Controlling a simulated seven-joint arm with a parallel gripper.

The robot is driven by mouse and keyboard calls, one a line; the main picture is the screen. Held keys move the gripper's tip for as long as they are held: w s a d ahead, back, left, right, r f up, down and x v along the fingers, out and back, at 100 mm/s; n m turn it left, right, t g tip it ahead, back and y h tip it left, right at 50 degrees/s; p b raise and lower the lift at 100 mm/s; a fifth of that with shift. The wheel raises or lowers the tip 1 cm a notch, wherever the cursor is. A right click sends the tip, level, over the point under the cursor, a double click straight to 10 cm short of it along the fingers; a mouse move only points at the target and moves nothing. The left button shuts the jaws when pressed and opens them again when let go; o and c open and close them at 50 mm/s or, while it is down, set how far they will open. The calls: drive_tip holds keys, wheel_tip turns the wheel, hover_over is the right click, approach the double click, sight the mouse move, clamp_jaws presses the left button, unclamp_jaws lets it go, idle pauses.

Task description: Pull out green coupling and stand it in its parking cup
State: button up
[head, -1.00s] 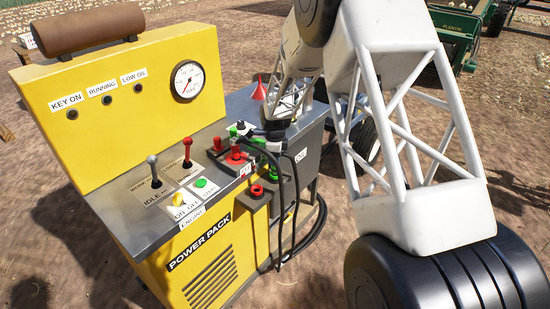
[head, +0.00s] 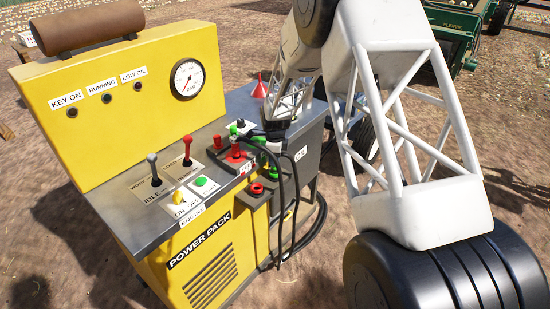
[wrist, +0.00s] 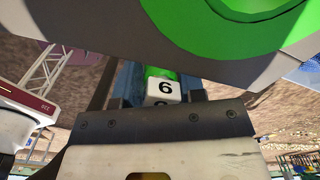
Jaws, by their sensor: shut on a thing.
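In the wrist view, my gripper (wrist: 162,90) is shut on a green coupling (wrist: 160,72) with a white band marked with a black 6 or 9. A large green ring (wrist: 262,20) on a grey surface fills the top right, very close to the camera. In the head view, my gripper (head: 276,134) is low over the right end of the power pack's top, beside the hoses. The held coupling is mostly hidden there, and I cannot tell whether it is clear of its socket. A red-rimmed cup (head: 257,189) and a green one (head: 272,174) sit on a lower side shelf.
Black hoses (head: 297,190) hang down the side close to my gripper. The yellow power pack (head: 120,90) carries levers (head: 187,150) and a green button (head: 201,181) to the left. A red funnel (head: 259,88) stands behind.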

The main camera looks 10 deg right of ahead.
drive_tip(key=shift+f, duration=0.5)
idle(1.2)
drive_tip(key=o, duration=1.1)
drive_tip(key=shift+o, duration=0.7)
drive_tip(key=shift+o, duration=1)
drive_tip(key=shift+w+r, duration=0.15)
drive_tip(key=shift+r, duration=0.8)
drive_tip(key=shift+a+r, duration=0.1)
drive_tip(key=shift+r, duration=2.55)
